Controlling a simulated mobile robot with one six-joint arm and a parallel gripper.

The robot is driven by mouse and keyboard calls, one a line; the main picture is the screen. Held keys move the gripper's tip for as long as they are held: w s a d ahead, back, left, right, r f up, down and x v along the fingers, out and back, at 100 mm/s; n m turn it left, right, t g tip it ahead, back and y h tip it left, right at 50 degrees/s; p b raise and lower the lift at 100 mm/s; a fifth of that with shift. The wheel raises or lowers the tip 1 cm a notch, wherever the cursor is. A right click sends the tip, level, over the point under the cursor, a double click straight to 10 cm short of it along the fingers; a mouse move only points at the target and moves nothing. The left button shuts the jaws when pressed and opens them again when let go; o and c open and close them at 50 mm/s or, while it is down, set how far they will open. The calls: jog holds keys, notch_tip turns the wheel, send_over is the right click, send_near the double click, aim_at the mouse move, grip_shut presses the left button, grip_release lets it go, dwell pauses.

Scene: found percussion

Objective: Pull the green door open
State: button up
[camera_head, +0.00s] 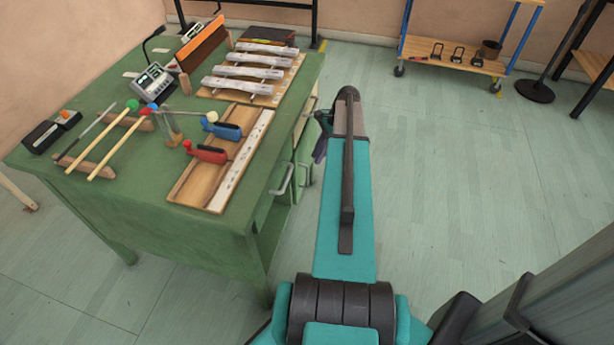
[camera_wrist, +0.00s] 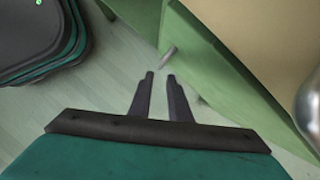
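The green desk (camera_head: 230,225) has a green front on its right side, facing my arm. A pale bar handle (camera_head: 283,180) is on its near part, and green panels (camera_head: 304,150) show farther along. I cannot tell for certain which panel is the door. My gripper (camera_head: 322,135) is beside the far part of this front, partly hidden by my arm. In the wrist view, my gripper (camera_wrist: 160,76) has its two dark fingers apart with nothing between them. A short grey handle (camera_wrist: 168,57) on a green panel (camera_wrist: 195,50) lies just beyond the fingertips, apparently not gripped.
Mallets, clamps, metal bars (camera_head: 243,73) and a wooden tray (camera_head: 183,192) lie on the desk top. A rounded silver thing (camera_wrist: 309,108) is at the wrist view's right edge. A wheeled shelf (camera_head: 455,58) stands at the back. The floor (camera_head: 440,170) right of my arm is clear.

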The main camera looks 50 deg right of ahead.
aim_at(307, 176)
jog(key=x, duration=1.1)
jog(key=shift+a+b, duration=0.1)
jog(key=shift+b, duration=0.3)
grip_shut()
jog(key=shift+a, duration=0.2)
